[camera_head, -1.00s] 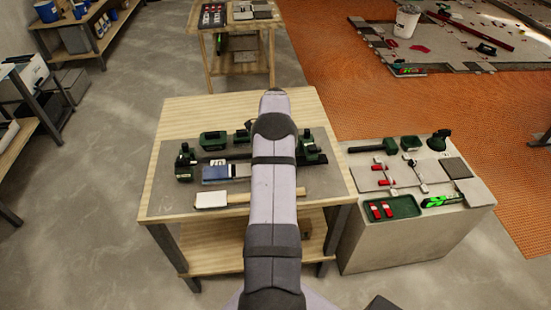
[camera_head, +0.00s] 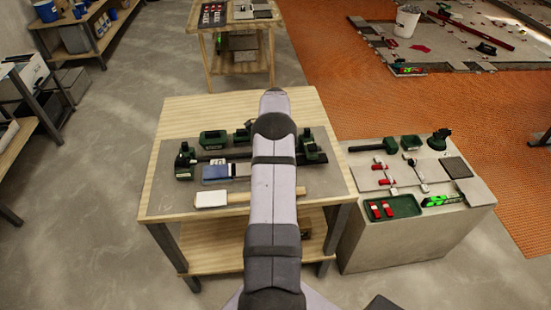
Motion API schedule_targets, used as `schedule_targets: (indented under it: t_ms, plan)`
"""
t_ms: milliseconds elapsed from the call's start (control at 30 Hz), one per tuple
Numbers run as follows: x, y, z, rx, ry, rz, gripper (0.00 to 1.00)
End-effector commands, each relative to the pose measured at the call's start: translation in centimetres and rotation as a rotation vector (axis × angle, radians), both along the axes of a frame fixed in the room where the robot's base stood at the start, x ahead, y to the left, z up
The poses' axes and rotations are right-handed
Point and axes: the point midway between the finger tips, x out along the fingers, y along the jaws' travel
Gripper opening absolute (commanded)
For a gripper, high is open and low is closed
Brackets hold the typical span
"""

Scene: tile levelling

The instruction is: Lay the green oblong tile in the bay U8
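My arm rises through the middle of the picture over the wooden workbench (camera_head: 180,120). Its end is turned away from the camera, so my gripper and its fingers do not show. I cannot make out a green oblong tile for certain. No bay marked U8 can be read. A tiled floor patch (camera_head: 390,55) lies at the upper right, too small to make out bay labels.
A concrete block (camera_head: 400,245) right of the bench carries a green tray (camera_head: 404,206) with red pieces, a bright green-marked item (camera_head: 443,200) and hand tools. A white bucket (camera_head: 407,22) stands on the tiled patch. Another wooden table (camera_head: 240,65) stands behind. Orange flooring (camera_head: 330,75) is clear.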

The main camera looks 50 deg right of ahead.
Motion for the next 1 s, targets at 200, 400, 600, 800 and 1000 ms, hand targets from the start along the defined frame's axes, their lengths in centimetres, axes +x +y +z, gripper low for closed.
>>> schedule_targets:
  t_ms: [200, 400, 600, 800, 1000]
  plan:
    - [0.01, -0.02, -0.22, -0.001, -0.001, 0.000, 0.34]
    - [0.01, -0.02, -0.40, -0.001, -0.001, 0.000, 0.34]
    - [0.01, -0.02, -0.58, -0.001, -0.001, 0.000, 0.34]
    - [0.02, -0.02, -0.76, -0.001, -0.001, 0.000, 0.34]
    - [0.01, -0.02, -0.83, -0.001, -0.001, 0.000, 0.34]
